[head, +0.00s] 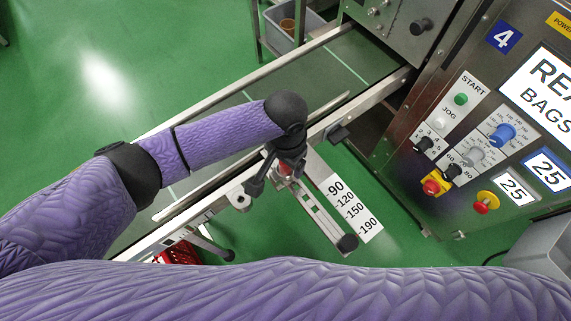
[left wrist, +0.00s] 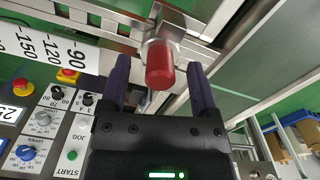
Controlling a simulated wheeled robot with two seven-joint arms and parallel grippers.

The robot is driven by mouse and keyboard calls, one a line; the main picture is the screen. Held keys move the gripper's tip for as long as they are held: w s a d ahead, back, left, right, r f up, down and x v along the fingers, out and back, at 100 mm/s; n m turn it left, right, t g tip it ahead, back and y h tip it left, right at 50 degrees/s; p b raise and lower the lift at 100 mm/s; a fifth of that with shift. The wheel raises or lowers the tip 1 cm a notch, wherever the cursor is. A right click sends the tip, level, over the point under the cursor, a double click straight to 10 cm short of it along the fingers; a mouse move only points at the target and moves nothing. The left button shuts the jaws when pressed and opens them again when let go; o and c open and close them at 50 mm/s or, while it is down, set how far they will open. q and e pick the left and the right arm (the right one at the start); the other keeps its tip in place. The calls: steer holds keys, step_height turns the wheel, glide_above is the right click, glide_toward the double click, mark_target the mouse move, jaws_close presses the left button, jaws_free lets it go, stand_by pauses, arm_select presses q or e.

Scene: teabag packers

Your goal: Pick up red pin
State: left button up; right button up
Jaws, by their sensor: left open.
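The red pin (left wrist: 160,64) is a short red cylinder with a rounded end on a metal bracket. In the left wrist view it stands between the two fingers of my left gripper (left wrist: 158,72), with a visible space on each side. The fingers are open and do not appear to touch it. In the head view my left gripper (head: 285,162) is over the bracket at the conveyor's side, and only a little of the red pin (head: 284,169) shows beneath it. My right gripper is not in view; a purple arm of mine crosses the bottom of the head view.
A slotted metal arm (head: 320,215) with a scale plate (head: 355,208) marked -90 to -190 sticks out beside the pin. The conveyor rail (head: 215,196) runs diagonally past it. A control panel (head: 455,190) with knobs stands at the right. A red crate (head: 178,254) sits low under the conveyor.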

arm_select(q)
steer(key=shift+c, duration=1.3)
steer(key=c, duration=0.7)
jaws_close()
steer(key=shift+r, duration=0.15)
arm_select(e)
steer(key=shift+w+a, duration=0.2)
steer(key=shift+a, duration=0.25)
